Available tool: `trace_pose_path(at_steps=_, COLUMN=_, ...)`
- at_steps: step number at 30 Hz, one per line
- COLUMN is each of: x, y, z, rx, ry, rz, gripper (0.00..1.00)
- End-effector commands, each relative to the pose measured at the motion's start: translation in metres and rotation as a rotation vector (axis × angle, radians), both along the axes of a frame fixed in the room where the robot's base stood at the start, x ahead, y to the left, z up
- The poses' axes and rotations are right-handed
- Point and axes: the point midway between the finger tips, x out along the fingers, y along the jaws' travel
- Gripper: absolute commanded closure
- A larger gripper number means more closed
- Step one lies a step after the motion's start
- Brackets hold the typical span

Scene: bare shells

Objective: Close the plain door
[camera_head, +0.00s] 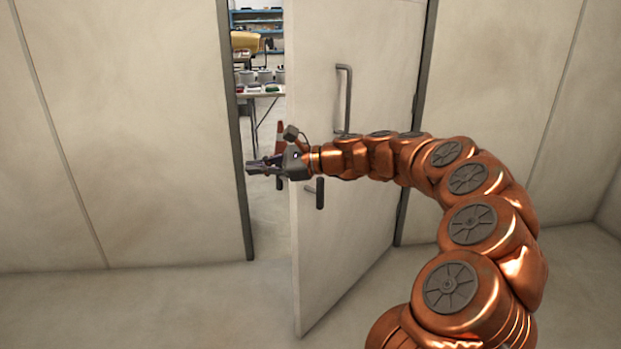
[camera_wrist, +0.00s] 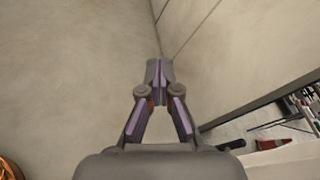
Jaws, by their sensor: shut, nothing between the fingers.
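The plain door (camera_head: 345,230) is a pale panel standing ajar. It is hinged on the right and swung towards me, with a gap at its left edge. A long grey vertical pull handle (camera_head: 345,98) is on its upper part, and a short dark handle (camera_head: 320,192) is lower, near the free edge. My gripper (camera_head: 250,167) is in front of the gap, past the door's free edge, pointing left. It is shut and empty, and its closed fingers (camera_wrist: 159,75) show in the wrist view. I cannot tell whether my arm touches the door.
A dark door frame post (camera_head: 239,150) and pale wall panel (camera_head: 130,130) stand left of the gap. Through the gap are a table (camera_head: 262,93) with pots and shelves behind. The floor (camera_head: 170,300) in front is clear at left.

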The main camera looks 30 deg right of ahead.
Motion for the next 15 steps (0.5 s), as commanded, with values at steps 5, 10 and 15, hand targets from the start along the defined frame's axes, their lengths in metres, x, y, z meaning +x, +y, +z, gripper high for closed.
trace_pose_path(at_steps=5, x=0.037, y=-0.137, z=-0.056, rx=0.281, ry=0.081, rz=-0.301, gripper=1.00)
trace_pose_path(at_steps=10, x=0.038, y=-0.233, z=-0.097, rx=0.466, ry=0.122, rz=-0.497, gripper=1.00)
trace_pose_path(at_steps=15, x=0.033, y=-0.276, z=-0.116, rx=0.549, ry=0.140, rz=-0.585, gripper=1.00)
